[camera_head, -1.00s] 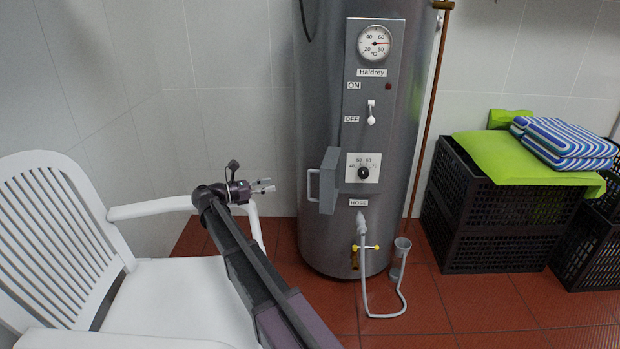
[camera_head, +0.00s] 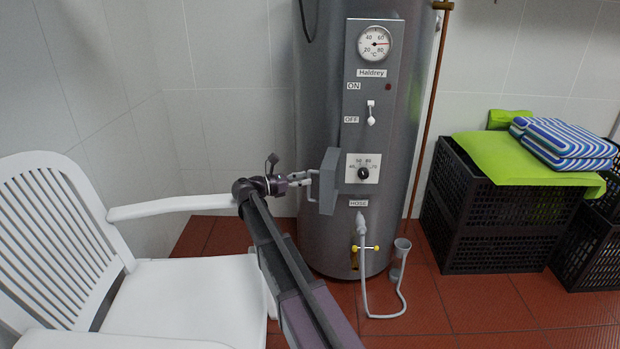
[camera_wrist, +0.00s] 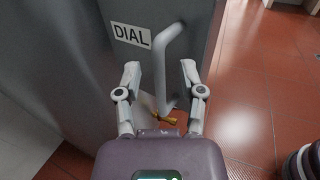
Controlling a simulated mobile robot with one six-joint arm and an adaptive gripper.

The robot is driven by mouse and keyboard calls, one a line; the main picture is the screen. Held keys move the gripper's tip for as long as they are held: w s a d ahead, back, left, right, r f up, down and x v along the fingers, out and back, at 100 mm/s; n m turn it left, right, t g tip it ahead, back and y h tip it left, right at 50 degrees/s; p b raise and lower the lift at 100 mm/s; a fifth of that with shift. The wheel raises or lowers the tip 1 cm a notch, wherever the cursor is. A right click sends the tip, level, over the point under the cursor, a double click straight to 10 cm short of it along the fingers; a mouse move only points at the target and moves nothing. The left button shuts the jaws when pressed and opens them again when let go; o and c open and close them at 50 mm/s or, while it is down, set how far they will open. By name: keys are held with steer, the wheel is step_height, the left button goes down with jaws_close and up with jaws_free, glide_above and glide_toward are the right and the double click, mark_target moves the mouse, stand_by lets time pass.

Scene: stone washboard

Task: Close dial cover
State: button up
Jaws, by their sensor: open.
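The dial cover (camera_head: 328,181) is a grey hinged flap standing open on the left side of the dial (camera_head: 363,173) on the boiler panel. Its pale bar handle (camera_head: 312,187) faces left. My gripper (camera_head: 307,180) is at the handle. In the wrist view the cover (camera_wrist: 188,22) carries a DIAL label, and the handle (camera_wrist: 163,75) stands between the two spread fingers of my gripper (camera_wrist: 158,80). The fingers are open. I cannot tell whether either one touches the handle.
The grey boiler (camera_head: 325,90) stands against the tiled wall. A hose (camera_head: 366,290) hangs below the panel by a yellow-handled tap (camera_head: 365,248). A white chair (camera_head: 170,300) stands at the left beside my arm. Black crates (camera_head: 480,230) stand at the right.

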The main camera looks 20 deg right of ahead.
steer(key=shift+d, duration=1.05)
jaws_close()
steer(key=shift+d, duration=0.15)
steer(key=shift+s, duration=0.1)
